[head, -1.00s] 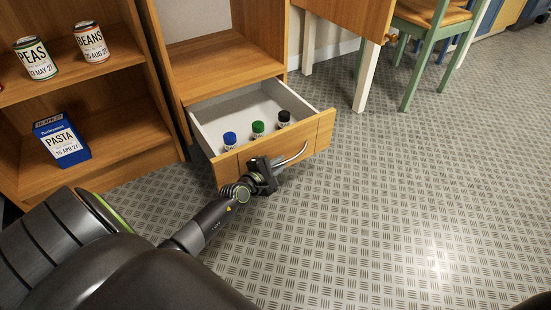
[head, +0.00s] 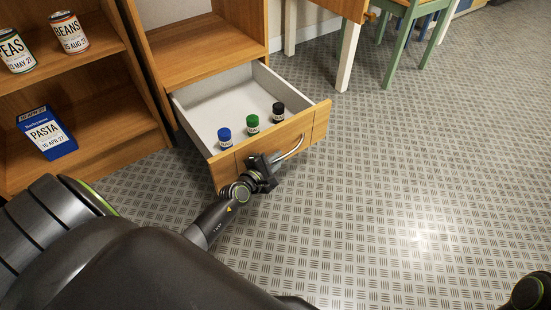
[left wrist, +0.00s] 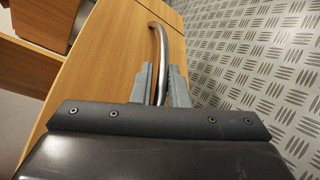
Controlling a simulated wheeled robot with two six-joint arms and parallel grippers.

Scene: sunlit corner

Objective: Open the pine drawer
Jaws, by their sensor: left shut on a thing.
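The pine drawer (head: 318,122) stands pulled out of the wooden unit in the head view, its pale inside showing. A blue-capped jar (head: 225,138), a green-capped jar (head: 252,124) and a black-capped jar (head: 278,112) stand upright in it near the front. My left gripper (head: 268,166) is shut on the curved metal handle (head: 293,151) at the drawer front. In the left wrist view the gripper's fingers (left wrist: 160,86) lie on both sides of the handle (left wrist: 158,42), close to the drawer front (left wrist: 110,55). My right gripper does not show.
A shelf unit (head: 90,95) at the left holds a peas can (head: 15,51), a beans can (head: 69,33) and a pasta box (head: 47,133). A green chair (head: 398,50) and a white table leg (head: 347,57) stand behind. The patterned floor (head: 400,170) at right is clear.

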